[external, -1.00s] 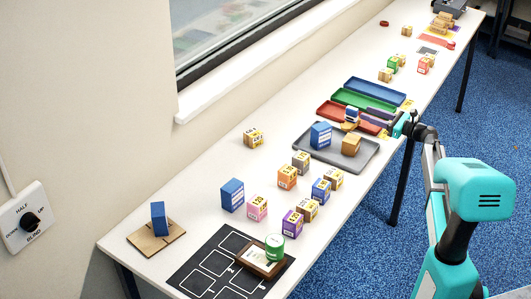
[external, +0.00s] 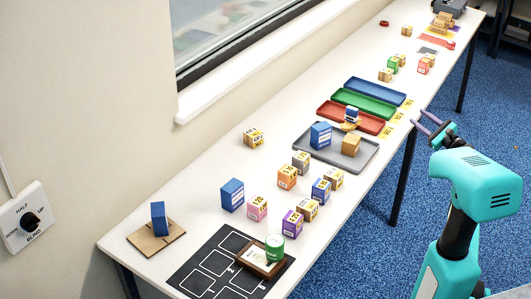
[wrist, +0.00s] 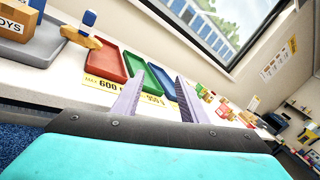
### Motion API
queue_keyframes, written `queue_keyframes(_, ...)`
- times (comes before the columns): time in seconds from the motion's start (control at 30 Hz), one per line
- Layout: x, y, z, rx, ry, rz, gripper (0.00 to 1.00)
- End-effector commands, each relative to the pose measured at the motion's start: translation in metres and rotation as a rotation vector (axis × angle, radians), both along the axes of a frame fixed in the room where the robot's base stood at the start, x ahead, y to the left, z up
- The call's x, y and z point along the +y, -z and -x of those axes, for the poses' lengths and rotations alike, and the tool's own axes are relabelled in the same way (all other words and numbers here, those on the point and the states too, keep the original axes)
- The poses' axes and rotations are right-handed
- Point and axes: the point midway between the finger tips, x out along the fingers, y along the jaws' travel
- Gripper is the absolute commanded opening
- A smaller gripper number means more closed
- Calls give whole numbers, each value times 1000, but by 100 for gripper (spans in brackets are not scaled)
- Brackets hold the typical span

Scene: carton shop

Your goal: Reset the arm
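My gripper (external: 425,122) is open and empty in the external view. It is off the table's right edge, over the blue floor, level with the coloured trays. In the wrist view my two purple-grey fingers (wrist: 153,98) stand apart with nothing between them. My teal arm bends upward from the lower right of the external view.
A long white table (external: 205,195) carries red (external: 345,122), green (external: 363,103) and blue (external: 375,87) trays. A grey tray (external: 340,163) holds a blue box (external: 320,135) and a brown carton (external: 351,145). Several small boxes and a black mat (external: 195,283) are nearer. The floor is clear.

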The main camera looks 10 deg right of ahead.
Motion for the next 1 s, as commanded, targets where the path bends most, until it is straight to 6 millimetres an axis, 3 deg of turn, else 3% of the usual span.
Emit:
queue_keyframes(0.07,-13,10,9,-6,34,51,39)
queue_keyframes(0.17,-16,32,18,3,48,128,39)
queue_keyframes(0.37,14,87,29,50,1,272,39)
queue_keyframes(0.67,90,182,56,145,-163,478,39)
queue_keyframes(1.0,183,300,120,244,-437,737,39)
